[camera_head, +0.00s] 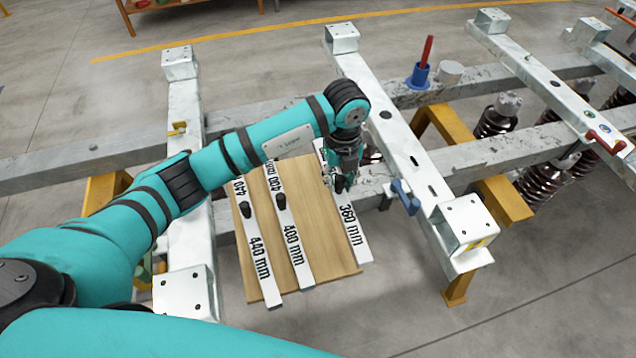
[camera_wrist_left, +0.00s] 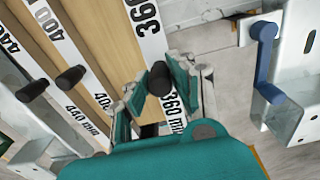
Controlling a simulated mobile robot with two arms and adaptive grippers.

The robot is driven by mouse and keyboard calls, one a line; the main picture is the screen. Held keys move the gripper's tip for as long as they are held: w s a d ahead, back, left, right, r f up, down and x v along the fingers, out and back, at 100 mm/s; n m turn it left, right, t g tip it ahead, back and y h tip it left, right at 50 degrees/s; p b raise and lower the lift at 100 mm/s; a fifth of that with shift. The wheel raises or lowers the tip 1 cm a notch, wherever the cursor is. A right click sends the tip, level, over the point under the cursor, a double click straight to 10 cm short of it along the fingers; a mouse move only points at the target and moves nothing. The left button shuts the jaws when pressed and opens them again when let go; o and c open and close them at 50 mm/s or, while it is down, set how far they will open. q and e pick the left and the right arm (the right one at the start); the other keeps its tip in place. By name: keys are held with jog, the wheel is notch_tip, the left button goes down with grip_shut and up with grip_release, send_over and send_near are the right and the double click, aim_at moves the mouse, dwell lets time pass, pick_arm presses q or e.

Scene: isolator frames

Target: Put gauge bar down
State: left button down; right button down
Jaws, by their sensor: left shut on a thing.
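The white 360 mm gauge bar (camera_head: 350,226) lies along the right edge of a wooden board (camera_head: 316,255). In the left wrist view the bar (camera_wrist_left: 146,32) runs beneath my left gripper (camera_wrist_left: 160,88), whose fingers are closed around its black knob (camera_wrist_left: 160,78). In the head view my left gripper (camera_head: 341,182) hides that knob. I cannot tell whether the bar fully touches the board. The 400 mm bar (camera_head: 290,232) and the 440 mm bar (camera_head: 256,240) lie to its left on the board, each with a black knob. My right gripper is not in view.
Galvanised steel beams (camera_head: 396,140) frame the board on both sides. A blue cup with a red handle (camera_head: 420,74) stands farther back. Yellow supports (camera_head: 500,200) stand below.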

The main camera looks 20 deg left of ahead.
pick_arm(q)
jog(key=a+f, duration=0.1)
jog(key=a+f+p, duration=0.1)
jog(key=a, duration=0.1)
jog(key=s+a+f, duration=0.1)
jog(key=shift+a+f+p, duration=0.3)
jog(key=shift+a+p, duration=0.05)
jog(key=shift+p, duration=0.05)
jog(key=shift+w+f, duration=0.1)
jog(key=shift+f, duration=0.1)
jog(key=shift+f, duration=0.1)
jog(key=c, duration=1.1)
grip_release()
jog(key=shift+c, duration=0.2)
notch_tip(320, 180, up, 12)
jog(key=b, duration=0.2)
